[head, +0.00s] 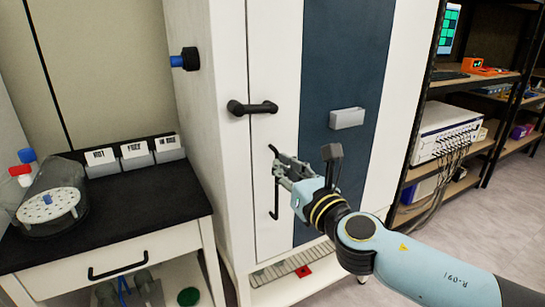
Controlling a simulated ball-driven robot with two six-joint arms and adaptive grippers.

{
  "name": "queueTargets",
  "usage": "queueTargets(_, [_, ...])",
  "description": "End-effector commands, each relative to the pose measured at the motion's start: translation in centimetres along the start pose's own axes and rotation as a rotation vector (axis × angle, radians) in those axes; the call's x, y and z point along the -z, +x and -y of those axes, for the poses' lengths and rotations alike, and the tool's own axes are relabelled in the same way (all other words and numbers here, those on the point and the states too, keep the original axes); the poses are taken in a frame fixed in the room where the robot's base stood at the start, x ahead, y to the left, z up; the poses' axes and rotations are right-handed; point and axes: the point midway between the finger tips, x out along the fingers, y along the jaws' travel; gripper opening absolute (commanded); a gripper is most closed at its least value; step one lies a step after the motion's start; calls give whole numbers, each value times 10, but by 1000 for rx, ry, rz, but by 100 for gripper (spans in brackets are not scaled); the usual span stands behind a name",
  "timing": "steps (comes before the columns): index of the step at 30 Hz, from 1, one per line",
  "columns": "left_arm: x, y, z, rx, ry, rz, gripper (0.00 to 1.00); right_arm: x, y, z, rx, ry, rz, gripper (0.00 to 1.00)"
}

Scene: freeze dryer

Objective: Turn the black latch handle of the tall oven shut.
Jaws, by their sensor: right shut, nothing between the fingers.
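The tall oven (275,40) is a white cabinet with a dark blue front panel, in the middle of the head view. Its black latch handle (252,108) lies roughly level across the narrow white front strip. My right gripper (279,166) is shut and empty, below and a little right of the latch handle and apart from it. It covers the middle of a thin upright black bar handle (275,202) on the oven front. I cannot tell whether it touches that bar. My left gripper is not in view.
A black-topped side table (150,210) stands left, with a glass vessel (50,205) and several small labelled boxes (135,155). A black knob (190,59) juts from the oven's left side. A grey box (347,118) sits on the blue panel. Shelves with instruments (447,130) stand right.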

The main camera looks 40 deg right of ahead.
Motion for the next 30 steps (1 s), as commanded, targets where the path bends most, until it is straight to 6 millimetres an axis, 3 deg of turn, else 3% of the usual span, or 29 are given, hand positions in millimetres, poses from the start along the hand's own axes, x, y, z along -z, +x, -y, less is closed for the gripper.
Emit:
queueTargets(14, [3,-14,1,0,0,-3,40,-4,96,0,0,4,3,0])
queueTargets(16, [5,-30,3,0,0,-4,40,-20,97,-1,0,4,1,0])
queueTargets(21, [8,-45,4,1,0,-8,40,-38,101,-1,0,4,1,0])
queueTargets(30, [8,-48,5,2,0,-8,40,-41,103,0,0,4,1,0])
